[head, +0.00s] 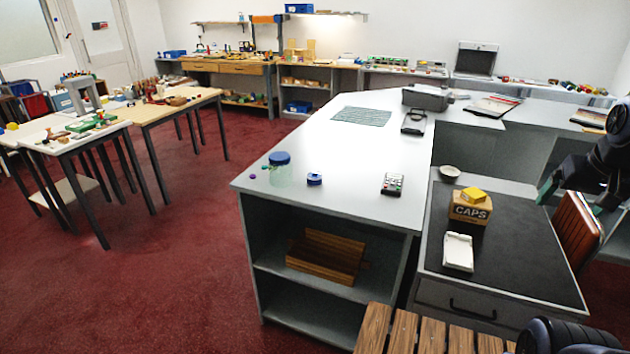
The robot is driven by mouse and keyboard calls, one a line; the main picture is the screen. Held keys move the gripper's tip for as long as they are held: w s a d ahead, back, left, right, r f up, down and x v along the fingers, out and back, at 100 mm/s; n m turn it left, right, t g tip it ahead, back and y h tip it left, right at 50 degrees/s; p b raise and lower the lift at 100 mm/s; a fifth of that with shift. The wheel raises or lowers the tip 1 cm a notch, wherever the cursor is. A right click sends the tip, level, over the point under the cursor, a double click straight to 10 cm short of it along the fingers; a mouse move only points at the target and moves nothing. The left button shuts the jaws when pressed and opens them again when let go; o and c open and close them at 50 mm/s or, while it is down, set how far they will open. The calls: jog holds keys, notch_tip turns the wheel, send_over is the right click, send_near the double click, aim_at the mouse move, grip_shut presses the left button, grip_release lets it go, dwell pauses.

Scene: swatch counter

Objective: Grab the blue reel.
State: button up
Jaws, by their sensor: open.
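A small blue reel (315,179) sits on the white counter (350,150), near its front edge. It is right of a clear jar with a blue lid (280,159) and apart from it. My gripper (577,183) is at the right edge of the head view, over the dark-topped lower counter side. It is open with nothing seen between its fingers, far to the right of the reel.
A calculator-like device (393,184) lies right of the reel. Small caps (253,176) lie left of the jar. A box marked CAPS (470,208) and a white tray (458,252) stand on the dark counter (510,250). The counter's middle is clear.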

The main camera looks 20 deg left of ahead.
jog(key=shift+c, duration=0.7)
